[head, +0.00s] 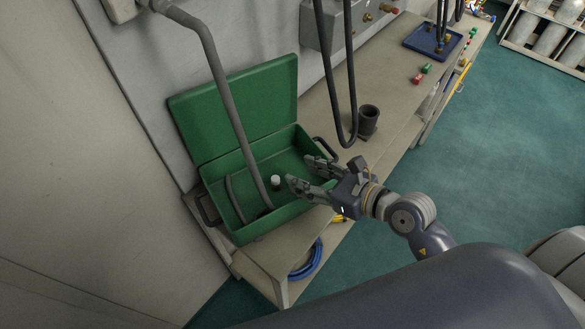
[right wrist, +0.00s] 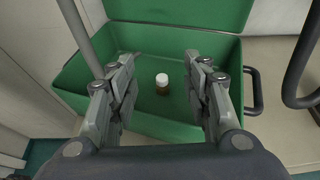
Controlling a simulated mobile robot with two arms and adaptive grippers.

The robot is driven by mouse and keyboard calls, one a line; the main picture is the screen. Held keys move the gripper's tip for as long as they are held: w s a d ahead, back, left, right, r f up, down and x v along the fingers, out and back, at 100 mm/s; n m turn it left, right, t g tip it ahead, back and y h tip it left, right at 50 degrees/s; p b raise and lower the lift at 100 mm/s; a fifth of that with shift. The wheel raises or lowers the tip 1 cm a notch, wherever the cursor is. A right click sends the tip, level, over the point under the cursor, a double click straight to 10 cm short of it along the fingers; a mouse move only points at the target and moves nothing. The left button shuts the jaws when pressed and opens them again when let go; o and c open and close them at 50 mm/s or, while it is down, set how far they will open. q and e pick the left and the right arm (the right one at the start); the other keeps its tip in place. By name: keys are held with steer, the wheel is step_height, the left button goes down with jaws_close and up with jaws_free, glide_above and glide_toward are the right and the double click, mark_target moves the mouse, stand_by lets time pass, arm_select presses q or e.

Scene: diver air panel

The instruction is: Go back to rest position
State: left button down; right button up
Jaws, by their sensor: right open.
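My right gripper (head: 306,174) is open and empty, above the right part of an open green box (head: 232,109). In the right wrist view its two fingers (right wrist: 161,95) stand wide apart, with the box (right wrist: 180,42) beyond them. My left gripper is not in view.
The box sits on a bench (head: 300,118) along the wall. A grey pipe (head: 215,75) runs down into the box. A dark cup (head: 368,120) and hanging black hoses (head: 330,80) are right of it. A blue tray (head: 432,40) lies farther back. Green floor (head: 500,130) is clear at right.

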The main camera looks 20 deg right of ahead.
steer(key=shift+v, duration=0.75)
